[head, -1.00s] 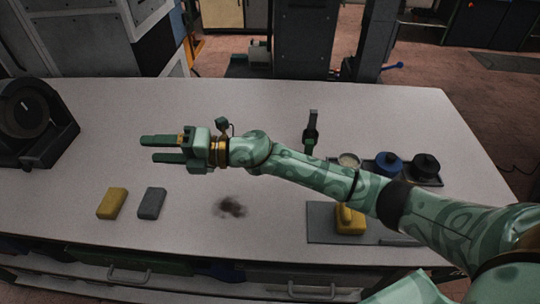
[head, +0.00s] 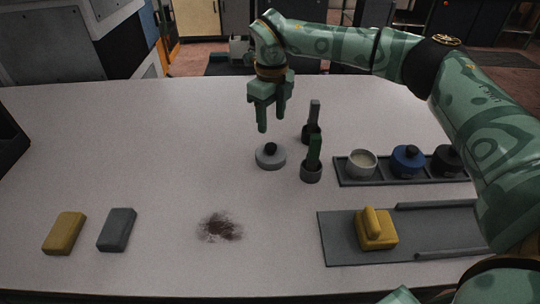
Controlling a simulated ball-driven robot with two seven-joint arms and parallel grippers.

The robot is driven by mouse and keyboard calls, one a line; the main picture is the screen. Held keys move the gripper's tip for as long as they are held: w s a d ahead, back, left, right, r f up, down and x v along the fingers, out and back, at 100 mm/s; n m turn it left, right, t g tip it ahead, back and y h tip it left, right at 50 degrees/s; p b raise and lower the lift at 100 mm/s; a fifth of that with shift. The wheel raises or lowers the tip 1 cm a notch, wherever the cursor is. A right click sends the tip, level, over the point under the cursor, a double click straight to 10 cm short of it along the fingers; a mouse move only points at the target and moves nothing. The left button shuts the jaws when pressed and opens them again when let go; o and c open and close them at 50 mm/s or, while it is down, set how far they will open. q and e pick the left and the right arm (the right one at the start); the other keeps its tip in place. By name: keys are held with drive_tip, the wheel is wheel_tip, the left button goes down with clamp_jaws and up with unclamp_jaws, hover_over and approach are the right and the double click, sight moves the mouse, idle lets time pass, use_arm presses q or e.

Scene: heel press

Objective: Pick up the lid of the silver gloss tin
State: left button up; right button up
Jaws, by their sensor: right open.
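A round silver-grey lid with a black knob (head: 270,157) lies on the table, apart from the tins. The open silver tin (head: 361,164) stands at the left end of a dark tray, with pale content showing. My right gripper (head: 271,122) points down above the lid, its fingers open and empty, apart from the knob. My left gripper is not in view.
The tray (head: 400,181) also holds a blue tin (head: 407,160) and a black tin (head: 446,161). A yellow block (head: 375,232) sits on a grey mat (head: 342,246). Left of the lid is clear.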

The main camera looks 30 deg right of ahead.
sight(271, 145)
wheel_tip(271, 145, down, 8)
drive_tip(key=shift+s+a+f+b, duration=0.1)
drive_tip(key=shift+s+f+b, duration=0.05)
drive_tip(key=shift+b, duration=0.65)
drive_tip(key=c, duration=0.8)
